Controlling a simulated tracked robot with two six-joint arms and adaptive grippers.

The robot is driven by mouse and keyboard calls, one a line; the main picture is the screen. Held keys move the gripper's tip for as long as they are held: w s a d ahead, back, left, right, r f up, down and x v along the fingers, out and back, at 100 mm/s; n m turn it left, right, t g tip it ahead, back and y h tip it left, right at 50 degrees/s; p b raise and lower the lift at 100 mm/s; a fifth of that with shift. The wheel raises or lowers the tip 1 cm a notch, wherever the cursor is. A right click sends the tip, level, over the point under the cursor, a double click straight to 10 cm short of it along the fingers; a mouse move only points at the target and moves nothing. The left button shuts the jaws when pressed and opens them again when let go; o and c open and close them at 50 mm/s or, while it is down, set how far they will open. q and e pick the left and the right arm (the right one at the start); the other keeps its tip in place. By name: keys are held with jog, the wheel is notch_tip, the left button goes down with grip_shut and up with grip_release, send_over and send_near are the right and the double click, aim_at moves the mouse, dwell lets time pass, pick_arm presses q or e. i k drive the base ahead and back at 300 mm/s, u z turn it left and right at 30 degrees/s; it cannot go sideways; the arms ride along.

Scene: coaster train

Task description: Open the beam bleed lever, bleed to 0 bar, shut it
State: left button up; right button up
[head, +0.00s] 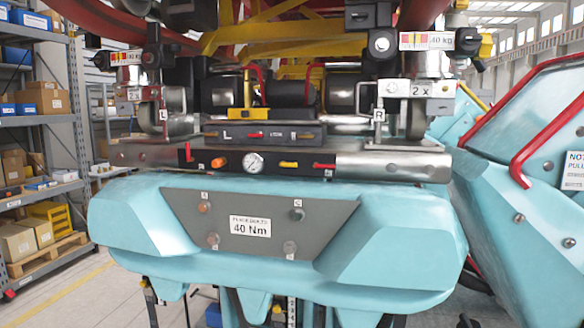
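A steel beam (392,166) runs across the front of the coaster train, with a dark control panel (270,170) in its middle. The panel carries a round white pressure gauge (253,162), whose reading is too small to make out. Left of the gauge are an orange knob (220,161) and an upright red lever (188,152). Right of it are a yellow lever (288,164) and a red lever (323,166), both lying about level. I cannot read which one is the bleed lever, nor tell whether it is open. Neither of my grippers shows.
A dark block (265,135) with small red and orange levers sits above the beam. The turquoise nose (130,220) with its grey bolt plate (262,232) bulges out below. A turquoise body with a red bar (550,138) stands at right. Shelves (40,115) stand at left.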

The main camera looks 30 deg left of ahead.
aim_at(282, 164)
jog(key=u, duration=1.05)
jog(key=i, duration=0.15)
jog(key=z, duration=2.6)
jog(key=k, duration=1.55)
jog(key=u, duration=1)
jog(key=i, duration=1.1)
jog(key=z, duration=0.1)
